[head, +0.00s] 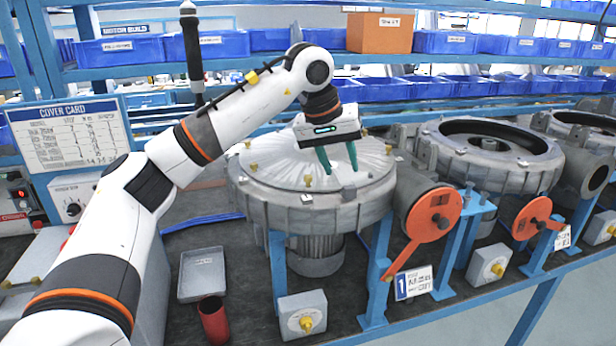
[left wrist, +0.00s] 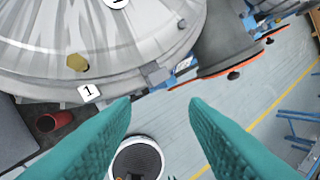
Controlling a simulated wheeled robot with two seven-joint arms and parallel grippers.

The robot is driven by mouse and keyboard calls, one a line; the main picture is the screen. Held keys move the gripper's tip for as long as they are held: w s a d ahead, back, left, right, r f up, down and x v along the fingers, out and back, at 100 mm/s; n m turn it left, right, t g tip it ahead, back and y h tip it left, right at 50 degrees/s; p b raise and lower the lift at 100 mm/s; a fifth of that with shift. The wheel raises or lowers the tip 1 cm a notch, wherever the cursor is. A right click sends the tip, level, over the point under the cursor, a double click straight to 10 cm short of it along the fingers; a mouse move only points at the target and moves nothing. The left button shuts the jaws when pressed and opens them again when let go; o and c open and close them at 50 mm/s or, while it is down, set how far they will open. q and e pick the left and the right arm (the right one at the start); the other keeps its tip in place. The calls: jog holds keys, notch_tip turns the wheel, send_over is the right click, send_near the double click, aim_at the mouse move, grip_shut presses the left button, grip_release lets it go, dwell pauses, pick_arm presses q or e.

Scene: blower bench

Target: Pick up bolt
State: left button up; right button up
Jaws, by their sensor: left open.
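Several brass-coloured bolts sit around the rim of the pale cover (head: 290,160) on the nearest blower. One bolt (head: 308,181) is at the front of the rim, and others are at the left (head: 253,168) and right (head: 388,149). My right gripper is not in view.
A grey tray (head: 202,275) and a red cup (head: 213,320) stand left of the blower. An orange disc with a handle (head: 434,215) is on its right outlet. More blowers (head: 490,150) stand to the right. Shelves with blue bins (head: 455,42) run behind.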

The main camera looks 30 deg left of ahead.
pick_arm(q)
jog(key=s+a+r+y, duration=0.3)
jog(key=a+r, duration=0.2)
jog(key=a, duration=0.2)
jog(key=p, duration=0.2)
send_near(308, 176)
notch_tip(308, 176, down, 2)
jog(key=shift+w+a+f+m, duration=0.1)
jog(key=shift+w+f+m, duration=0.2)
jog(key=shift+w+f, duration=0.3)
jog(key=shift+f+p, duration=0.35)
jog(key=shift+p, duration=0.1)
jog(key=p+x, duration=0.1)
jog(key=x, duration=0.2)
jog(key=shift+w+a+f+p, duration=0.1)
jog(key=shift+w+f+p, duration=0.1)
jog(key=shift+f+p, duration=0.15)
jog(key=shift+w+f, duration=0.2)
jog(key=shift+f, duration=0.2)
jog(key=shift+r, duration=0.1)
grip_shut()
